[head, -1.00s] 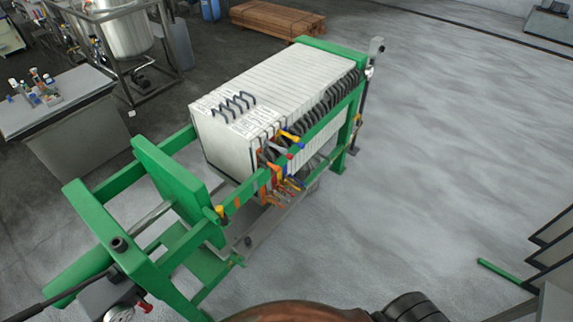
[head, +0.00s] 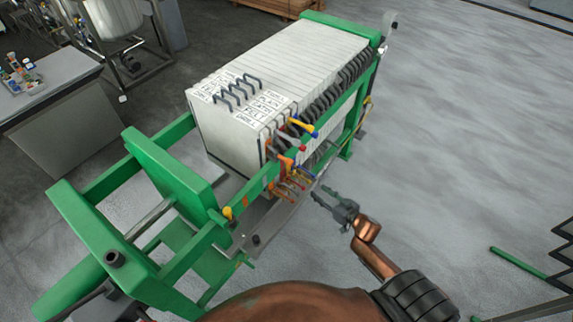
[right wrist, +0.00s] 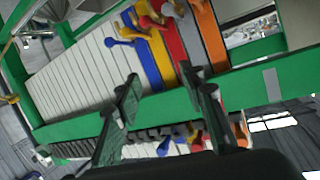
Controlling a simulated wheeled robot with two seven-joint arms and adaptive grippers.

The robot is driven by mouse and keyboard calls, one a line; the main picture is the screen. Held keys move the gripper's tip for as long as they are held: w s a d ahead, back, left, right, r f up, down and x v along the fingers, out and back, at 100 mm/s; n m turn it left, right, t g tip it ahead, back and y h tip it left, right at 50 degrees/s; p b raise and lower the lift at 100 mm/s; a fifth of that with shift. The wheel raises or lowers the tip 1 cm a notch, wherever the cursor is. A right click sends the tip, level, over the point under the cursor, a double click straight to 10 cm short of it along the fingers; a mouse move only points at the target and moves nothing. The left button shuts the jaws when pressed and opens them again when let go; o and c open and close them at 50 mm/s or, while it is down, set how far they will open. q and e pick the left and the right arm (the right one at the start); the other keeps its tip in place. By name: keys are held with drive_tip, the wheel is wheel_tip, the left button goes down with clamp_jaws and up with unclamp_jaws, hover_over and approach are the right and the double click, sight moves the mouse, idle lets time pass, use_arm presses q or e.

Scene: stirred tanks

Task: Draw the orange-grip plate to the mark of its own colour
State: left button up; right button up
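The filter press holds a pack of white plates (head: 290,75) between green rails. At its near end several plates carry coloured grips, and an orange grip (head: 285,161) sticks out by the near rail. In the right wrist view the orange-edged plate (right wrist: 208,38) is outermost on the right, beside a grey one. An orange patch (head: 246,184) shows on the near green rail, left of the grips. My right gripper (head: 322,200) is open and empty, outside the rail and right of the lower grips. Its spread fingers (right wrist: 168,100) show in the right wrist view. My left gripper is out of view.
The green end plate (head: 168,172) stands left of the pack, with a gap between. The near green rail (right wrist: 180,110) crosses in front of the plates; a grey patch (right wrist: 271,82) is on it. Open floor (head: 450,150) lies to the right.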

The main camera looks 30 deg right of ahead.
wheel_tip(320, 180, up, 8)
drive_tip(key=w+a+f+n+t+y, duration=0.1)
drive_tip(key=w+a+y, duration=0.1)
drive_tip(key=a, duration=0.1)
drive_tip(key=n+t+y+b, duration=0.1)
drive_tip(key=y, duration=0.2)
approach(292, 164)
drive_tip(key=x, duration=1.1)
drive_tip(key=shift+b, duration=0.4)
drive_tip(key=shift+w+a+f, duration=0.1)
drive_tip(key=shift+w+a, duration=0.05)
drive_tip(key=shift+w, duration=0.35)
drive_tip(key=c, duration=0.4)
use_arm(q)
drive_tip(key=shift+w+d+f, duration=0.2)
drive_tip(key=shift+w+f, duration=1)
use_arm(e)
clamp_jaws()
